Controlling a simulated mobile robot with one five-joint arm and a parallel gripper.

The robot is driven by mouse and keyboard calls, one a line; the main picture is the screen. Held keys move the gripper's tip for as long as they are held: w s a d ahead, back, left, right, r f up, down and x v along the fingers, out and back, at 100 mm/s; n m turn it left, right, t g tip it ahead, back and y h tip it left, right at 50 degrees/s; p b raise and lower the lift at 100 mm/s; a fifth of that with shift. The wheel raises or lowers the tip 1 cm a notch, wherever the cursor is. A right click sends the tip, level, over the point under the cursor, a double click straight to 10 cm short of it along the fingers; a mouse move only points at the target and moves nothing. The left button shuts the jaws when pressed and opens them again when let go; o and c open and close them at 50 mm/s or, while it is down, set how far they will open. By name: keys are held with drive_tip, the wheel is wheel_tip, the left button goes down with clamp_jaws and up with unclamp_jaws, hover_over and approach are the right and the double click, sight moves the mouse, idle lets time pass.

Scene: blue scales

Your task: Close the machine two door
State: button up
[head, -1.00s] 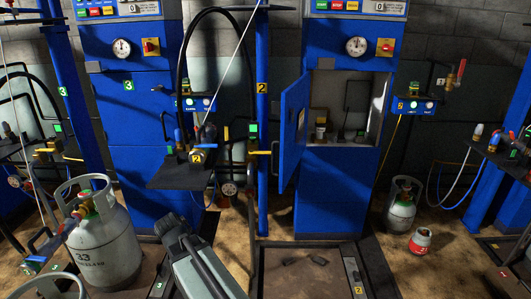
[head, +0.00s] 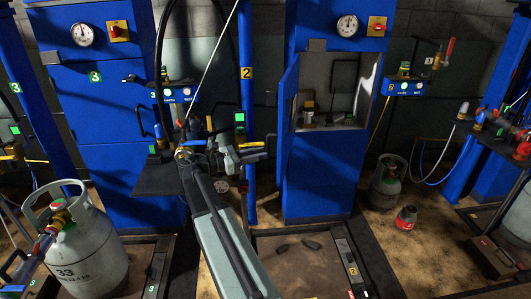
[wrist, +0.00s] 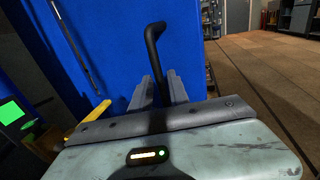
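The blue door (head: 288,106) of machine two stands open in the head view, swung out from the left edge of its cabinet (head: 323,187) and seen nearly edge-on. My gripper (head: 258,152) is left of the door, in front of the blue post. In the wrist view, a blue panel, apparently the door (wrist: 115,45), fills the upper left. A black bar handle (wrist: 152,52) stands out from it. My gripper (wrist: 158,88) is open, with its fingers on either side of the handle's lower part in the picture. Whether they touch it I cannot tell.
The open compartment (head: 340,82) holds small items. A blue post (head: 245,110) marked 2 and a dark shelf (head: 158,178) stand near my arm. A large grey cylinder (head: 85,250) is at lower left.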

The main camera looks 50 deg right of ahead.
sight(268, 164)
drive_tip(key=shift+x, duration=1.85)
clamp_jaws()
drive_tip(key=shift+d, duration=0.1)
